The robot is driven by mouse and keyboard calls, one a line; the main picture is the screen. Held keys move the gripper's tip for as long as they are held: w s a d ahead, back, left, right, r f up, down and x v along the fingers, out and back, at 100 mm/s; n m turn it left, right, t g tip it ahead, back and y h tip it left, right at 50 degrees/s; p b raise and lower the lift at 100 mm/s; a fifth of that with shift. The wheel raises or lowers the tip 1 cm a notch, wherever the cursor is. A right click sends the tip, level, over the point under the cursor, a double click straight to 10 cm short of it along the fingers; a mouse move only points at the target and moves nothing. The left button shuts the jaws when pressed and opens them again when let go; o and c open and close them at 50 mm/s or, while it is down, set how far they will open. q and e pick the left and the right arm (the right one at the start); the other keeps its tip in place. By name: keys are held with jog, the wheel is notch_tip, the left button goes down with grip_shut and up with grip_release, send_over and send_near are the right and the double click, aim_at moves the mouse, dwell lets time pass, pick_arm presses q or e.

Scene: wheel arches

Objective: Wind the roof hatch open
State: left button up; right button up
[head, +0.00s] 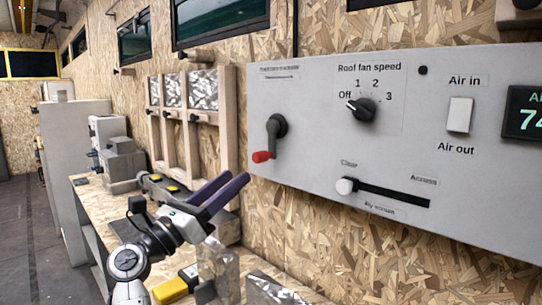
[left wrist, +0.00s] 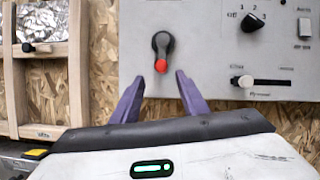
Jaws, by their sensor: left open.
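A dark crank (head: 276,133) with a red knob (head: 262,157) is mounted at the left of the grey control panel (head: 330,165). Its arm hangs down, with the knob at the lower end. The label above it is too small to read. The crank also shows in the left wrist view (left wrist: 161,45), its red knob just beyond the fingertips. My left gripper (head: 238,177), with purple fingers, is open and empty, below and left of the knob and apart from it. In the wrist view the knob lies between the finger lines. I cannot identify the hatch. My right gripper is out of view.
The panel also carries a roof fan knob (head: 362,108), an air switch (head: 460,114), a slider (head: 347,186) and a display (head: 525,113). A wooden frame (head: 235,150) with foil panels stands left of it. A yellow object (head: 170,291) lies on the bench below.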

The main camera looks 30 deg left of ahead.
aim_at(255, 159)
pick_arm(q)
jog(key=x, duration=0.5)
jog(key=shift+s+d+r+p, duration=0.1)
jog(key=shift+s+r+p, duration=0.15)
jog(key=shift+r+p, duration=0.1)
jog(key=x, duration=0.3)
jog(key=shift+w+d, duration=0.1)
jog(key=shift+w, duration=0.25)
jog(key=shift+w+d+r, duration=0.15)
jog(key=shift+w, duration=0.4)
grip_shut()
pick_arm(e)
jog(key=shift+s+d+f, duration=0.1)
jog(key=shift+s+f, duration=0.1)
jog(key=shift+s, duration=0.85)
